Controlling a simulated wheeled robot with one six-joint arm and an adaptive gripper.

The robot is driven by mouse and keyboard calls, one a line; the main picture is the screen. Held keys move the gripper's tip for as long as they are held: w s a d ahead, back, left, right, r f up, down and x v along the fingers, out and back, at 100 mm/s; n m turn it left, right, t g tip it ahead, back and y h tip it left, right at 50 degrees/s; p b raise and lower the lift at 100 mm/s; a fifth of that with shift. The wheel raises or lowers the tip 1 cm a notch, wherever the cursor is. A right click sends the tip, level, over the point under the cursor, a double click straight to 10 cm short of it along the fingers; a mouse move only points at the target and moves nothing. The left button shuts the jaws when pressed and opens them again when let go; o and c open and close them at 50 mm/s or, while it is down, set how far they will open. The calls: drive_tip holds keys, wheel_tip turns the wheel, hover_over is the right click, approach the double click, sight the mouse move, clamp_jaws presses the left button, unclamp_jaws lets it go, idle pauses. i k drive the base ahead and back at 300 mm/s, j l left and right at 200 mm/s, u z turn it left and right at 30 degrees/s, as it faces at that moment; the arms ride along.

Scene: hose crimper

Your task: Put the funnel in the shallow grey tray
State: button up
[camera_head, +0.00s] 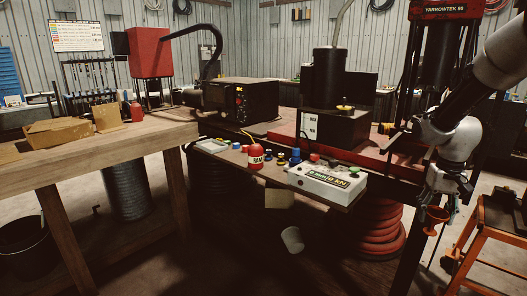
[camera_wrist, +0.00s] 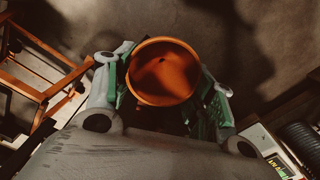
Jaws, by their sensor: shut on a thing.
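The orange funnel (camera_head: 436,215) is held in my gripper (camera_head: 437,203) at the right of the head view, in the air beyond the right end of the shelf. In the wrist view the funnel's wide round mouth (camera_wrist: 163,72) faces the camera. The green-padded fingers of my gripper (camera_wrist: 166,88) are on both sides of it, shut on it. A flat, pale grey tray-like thing (camera_head: 212,146) lies at the left end of the low shelf, far from my gripper. It is too small to tell whether anything is in it.
The shelf (camera_head: 335,201) carries a red can (camera_head: 256,157), several small coloured caps and a white control box (camera_head: 327,184). A wooden bench (camera_head: 95,160) stands left. An orange stool (camera_head: 485,235) is right of my gripper. A pale cup (camera_head: 292,240) is below the shelf.

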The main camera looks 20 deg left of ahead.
sight(212, 147)
drive_tip(key=l+u, duration=0.1)
drive_tip(key=u, duration=0.25)
drive_tip(key=i+j+u, duration=0.15)
drive_tip(key=j, duration=0.2)
drive_tip(key=i+j+u, duration=0.15)
drive_tip(key=j, duration=0.15)
drive_tip(key=i+j+u, duration=0.15)
drive_tip(key=j, duration=0.15)
drive_tip(key=i+j+u, duration=0.1)
drive_tip(key=i+j, duration=0.45)
drive_tip(key=i+j+z, duration=0.35)
drive_tip(key=i+j, duration=0.15)
drive_tip(key=j, duration=0.2)
drive_tip(key=i+j+z, duration=0.15)
drive_tip(key=j, duration=0.25)
drive_tip(key=i, duration=0.05)
